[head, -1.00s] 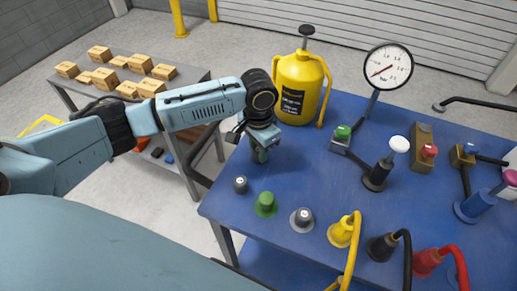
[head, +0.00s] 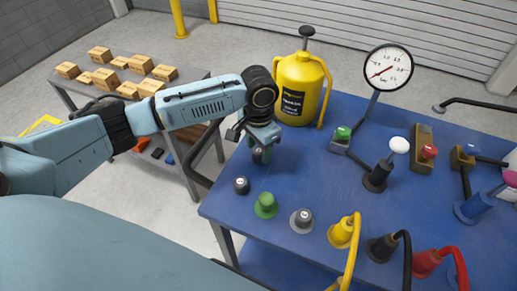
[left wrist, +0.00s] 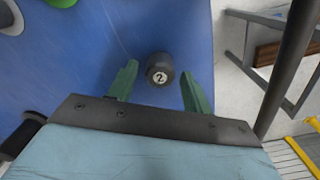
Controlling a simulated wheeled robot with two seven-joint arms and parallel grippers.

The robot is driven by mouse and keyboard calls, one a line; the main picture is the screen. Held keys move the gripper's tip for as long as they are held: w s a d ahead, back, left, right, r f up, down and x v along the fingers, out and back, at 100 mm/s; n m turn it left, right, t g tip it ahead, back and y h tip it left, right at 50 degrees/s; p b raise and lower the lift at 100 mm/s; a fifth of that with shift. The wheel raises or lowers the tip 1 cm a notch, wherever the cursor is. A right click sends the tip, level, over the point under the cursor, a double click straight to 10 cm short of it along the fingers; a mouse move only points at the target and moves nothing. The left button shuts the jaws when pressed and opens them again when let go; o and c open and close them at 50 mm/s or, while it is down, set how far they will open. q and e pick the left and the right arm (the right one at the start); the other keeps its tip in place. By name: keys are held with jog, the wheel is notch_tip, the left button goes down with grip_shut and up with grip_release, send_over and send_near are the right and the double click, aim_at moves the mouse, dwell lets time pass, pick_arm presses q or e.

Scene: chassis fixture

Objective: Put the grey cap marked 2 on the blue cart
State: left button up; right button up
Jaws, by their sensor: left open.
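The grey cap marked 2 (left wrist: 160,72) is a small dark cylinder with a white number disc. It stands upright on the blue cart (left wrist: 95,50), close to the edge. In the head view the cap (head: 241,185) stands near the left edge of the blue top (head: 290,180). My left gripper (head: 259,153) points down over the cart, just beyond the cap in this view. In the left wrist view its two green fingers (left wrist: 158,76) are spread apart, with the cap showing between them, not gripped. My right gripper is in neither view.
A green cap (head: 265,205) and another grey knob (head: 302,220) stand close to the cap. A yellow canister (head: 299,88) and gauge (head: 388,68) stand farther back. Yellow, black and red plugs with cables line the near side.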

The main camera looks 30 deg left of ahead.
aim_at(259, 151)
pick_arm(q)
notch_tip(259, 151, up, 11)
jog(key=p, duration=0.1)
dwell(0.4)
